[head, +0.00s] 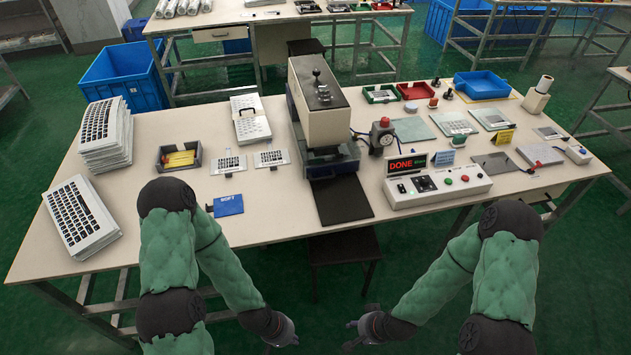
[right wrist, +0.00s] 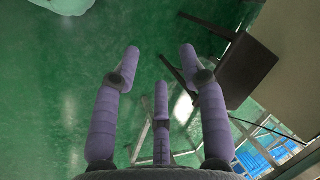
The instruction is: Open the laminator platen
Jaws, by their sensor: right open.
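The laminator (head: 325,112), a beige box with a dark top and a knob, stands mid-table. Its dark platen section (head: 333,163) is at the front, low down; I cannot tell from here whether it is open or shut. A black mat (head: 341,200) lies in front of it. My left gripper (head: 284,345) hangs below the table's front edge, apart from everything; its fingers are too small to read. My right gripper (head: 350,335) also hangs below the front edge. In the right wrist view its fingers (right wrist: 160,62) are spread and empty above the green floor.
A control box (head: 438,185) with a red DONE display stands right of the mat. Keyboards (head: 82,215), a grey bin (head: 180,157) and a blue card (head: 229,205) lie left. A dark stool (head: 343,247) stands below the front edge.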

